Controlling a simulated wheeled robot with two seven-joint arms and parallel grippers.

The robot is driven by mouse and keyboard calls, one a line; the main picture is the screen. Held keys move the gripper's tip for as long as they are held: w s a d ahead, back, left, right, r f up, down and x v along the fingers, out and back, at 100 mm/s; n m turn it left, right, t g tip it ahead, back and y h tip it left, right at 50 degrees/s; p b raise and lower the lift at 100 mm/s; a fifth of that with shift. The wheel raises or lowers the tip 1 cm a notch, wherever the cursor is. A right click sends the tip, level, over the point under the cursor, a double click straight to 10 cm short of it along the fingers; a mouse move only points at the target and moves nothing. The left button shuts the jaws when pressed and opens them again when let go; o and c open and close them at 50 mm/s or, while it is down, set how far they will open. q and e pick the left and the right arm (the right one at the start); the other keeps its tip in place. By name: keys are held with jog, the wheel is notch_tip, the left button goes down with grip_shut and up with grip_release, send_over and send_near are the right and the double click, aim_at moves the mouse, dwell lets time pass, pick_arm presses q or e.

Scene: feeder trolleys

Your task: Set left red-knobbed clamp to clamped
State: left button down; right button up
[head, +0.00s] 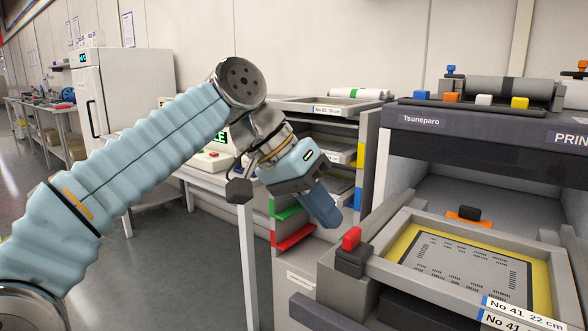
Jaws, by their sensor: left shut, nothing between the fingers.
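The left red-knobbed clamp (351,241) sits at the near left corner of the framed stencil, on the front of the printer. Its red knob stands up on a dark block; I cannot tell its exact lever position. My left gripper (331,222) comes in from the left with its blue-grey fingers pointing down and right. It is shut and empty, a little above and left of the red knob in the picture, with a visible gap between them. My right gripper is not in view.
The stencil frame (404,279) lies in the open printer bay (495,190). A black knob on an orange base (468,214) is at its back. A shelf rack (369,150) with coloured tabs stands behind my gripper. Open floor (180,270) lies to the left.

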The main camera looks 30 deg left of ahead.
pick_arm(q)
jog(key=p+v, duration=0.3)
jog(key=v, duration=0.8)
jog(key=shift+a+r, duration=0.2)
jog(key=shift+a, duration=0.05)
jog(key=shift+s, duration=0.1)
